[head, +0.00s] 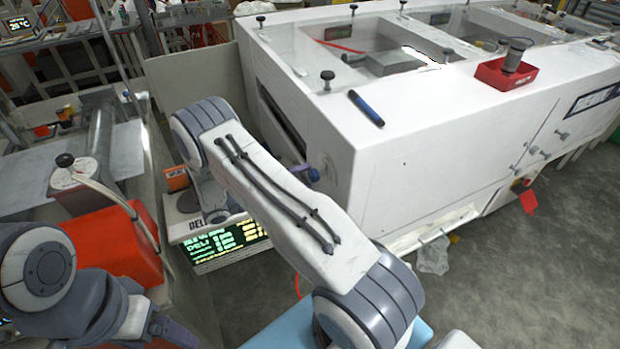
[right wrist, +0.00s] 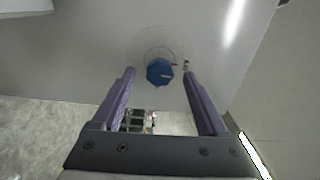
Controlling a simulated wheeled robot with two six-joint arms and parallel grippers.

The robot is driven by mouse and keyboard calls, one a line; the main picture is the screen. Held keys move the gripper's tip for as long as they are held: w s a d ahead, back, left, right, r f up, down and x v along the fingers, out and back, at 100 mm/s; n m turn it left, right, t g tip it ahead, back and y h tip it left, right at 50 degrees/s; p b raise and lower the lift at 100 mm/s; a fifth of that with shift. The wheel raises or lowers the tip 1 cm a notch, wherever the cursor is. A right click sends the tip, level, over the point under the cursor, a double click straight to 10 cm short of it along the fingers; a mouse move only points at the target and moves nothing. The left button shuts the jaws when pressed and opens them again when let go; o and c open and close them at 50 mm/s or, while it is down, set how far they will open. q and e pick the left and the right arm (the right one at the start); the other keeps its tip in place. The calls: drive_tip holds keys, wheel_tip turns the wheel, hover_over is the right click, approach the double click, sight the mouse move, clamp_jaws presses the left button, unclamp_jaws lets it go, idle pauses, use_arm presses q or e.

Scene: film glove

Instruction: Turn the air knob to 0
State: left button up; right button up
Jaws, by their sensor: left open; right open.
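The air knob (right wrist: 160,71) is a blue round knob with a faint ring-shaped dial around it on a pale panel, in the right wrist view. I cannot tell how deep the tips reach. In the head view my right arm hides most of that gripper; a blue-purple piece by the white machine (head: 400,150) may be finger or knob. My left gripper (head: 172,332) is at the bottom left, partly visible and away from the machine.
A display (head: 228,240) with green digits sits beneath my right arm. A blue marker (head: 366,108) and a red tray (head: 505,75) lie on the machine top. An orange-red unit (head: 115,240) stands at left.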

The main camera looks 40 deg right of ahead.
drive_tip(key=b+v, duration=0.2)
drive_tip(key=v, duration=0.5)
drive_tip(key=shift+a, duration=0.2)
drive_tip(key=s+a+r+m+t+y, duration=0.2)
drive_tip(key=s+a+r+m+y, duration=0.3)
drive_tip(key=s+a+m+y, duration=0.4)
drive_tip(key=s+a+r+m+t+y, duration=0.2)
drive_tip(key=s+a+r+m+y, duration=0.4)
drive_tip(key=s+a+m, duration=0.8)
drive_tip(key=s+m+y, duration=0.1)
drive_tip(key=m+y, duration=0.2)
drive_tip(key=shift+a, duration=0.25)
